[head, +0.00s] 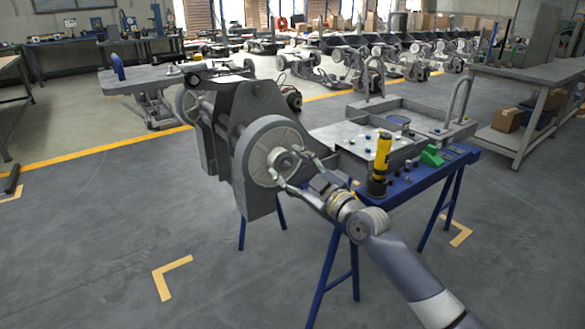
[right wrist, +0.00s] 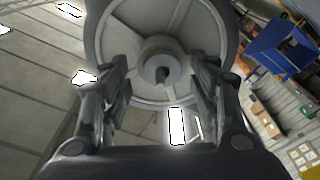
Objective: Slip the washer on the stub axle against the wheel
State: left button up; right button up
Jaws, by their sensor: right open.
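The grey spoked wheel (head: 246,172) is mounted upright on the side of the chassis, and its face fills the upper middle of the right wrist view (right wrist: 205,30). The dark end of the stub axle (right wrist: 162,76) shows at the wheel's centre. A pale grey round face (right wrist: 160,60) surrounds it; I cannot tell whether this is the washer or only the hub. My right gripper (head: 294,167) is open in front of the hub. In the right wrist view its two fingers (right wrist: 160,88) stand apart on either side of the axle, with nothing clearly held. My left gripper is out of view.
A blue bench (head: 408,183) stands right of the wheel, carrying a yellow-and-black tool (head: 381,160), a green block (head: 432,156) and small parts. A grey shelf table (head: 535,88) with boxes stands at far right. The floor at front left is clear.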

jog(key=v, duration=1.2)
jog(key=shift+r, duration=0.1)
